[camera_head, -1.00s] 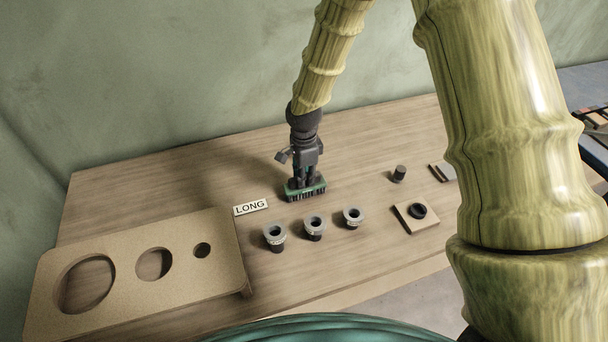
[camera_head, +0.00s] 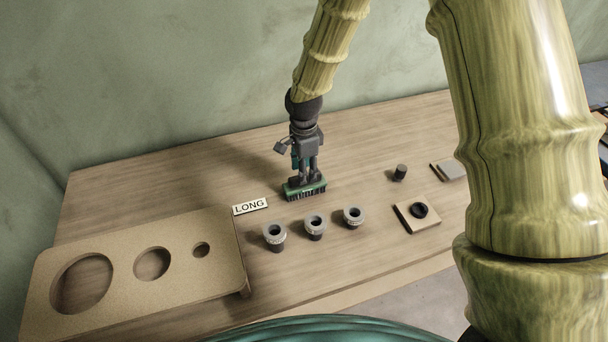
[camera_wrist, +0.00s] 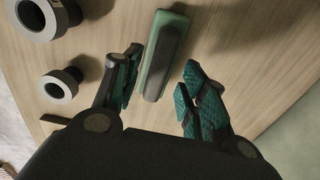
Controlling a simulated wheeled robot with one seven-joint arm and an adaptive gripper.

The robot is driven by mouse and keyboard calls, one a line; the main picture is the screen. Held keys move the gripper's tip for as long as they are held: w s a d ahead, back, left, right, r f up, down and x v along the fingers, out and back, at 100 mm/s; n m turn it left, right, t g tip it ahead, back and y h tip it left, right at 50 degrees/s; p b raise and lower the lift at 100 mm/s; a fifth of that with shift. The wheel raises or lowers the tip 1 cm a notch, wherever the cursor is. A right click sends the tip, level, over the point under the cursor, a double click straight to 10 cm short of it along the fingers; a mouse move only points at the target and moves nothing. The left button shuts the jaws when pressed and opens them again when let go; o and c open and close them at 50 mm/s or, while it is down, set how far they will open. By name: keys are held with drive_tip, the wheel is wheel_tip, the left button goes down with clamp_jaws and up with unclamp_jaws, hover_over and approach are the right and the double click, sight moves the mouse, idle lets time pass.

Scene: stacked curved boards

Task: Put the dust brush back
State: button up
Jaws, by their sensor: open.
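The dust brush (camera_head: 305,190) has a green body with dark bristles and rests on the wooden table beside the LONG label. In the wrist view its green back and grey raised strip (camera_wrist: 165,55) show between and beyond my fingers. My gripper (camera_head: 303,180) is just above the brush, pointing down. In the wrist view my gripper (camera_wrist: 158,92) is open, with one teal-padded finger on each side of the brush's near end. I see no finger touching the brush.
The LONG label (camera_head: 250,206) lies left of the brush. Grey ringed holders (camera_head: 314,224) stand in a row in front. A board with round holes (camera_head: 115,230) is at left. A square block with a black ring (camera_head: 417,215) and a dark cylinder (camera_head: 400,172) are at right.

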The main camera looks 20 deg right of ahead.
wheel_tip(320, 180, up, 9)
drive_tip(key=b, duration=0.2)
drive_tip(key=shift+r+b, duration=0.2)
drive_tip(key=shift+b, duration=0.2)
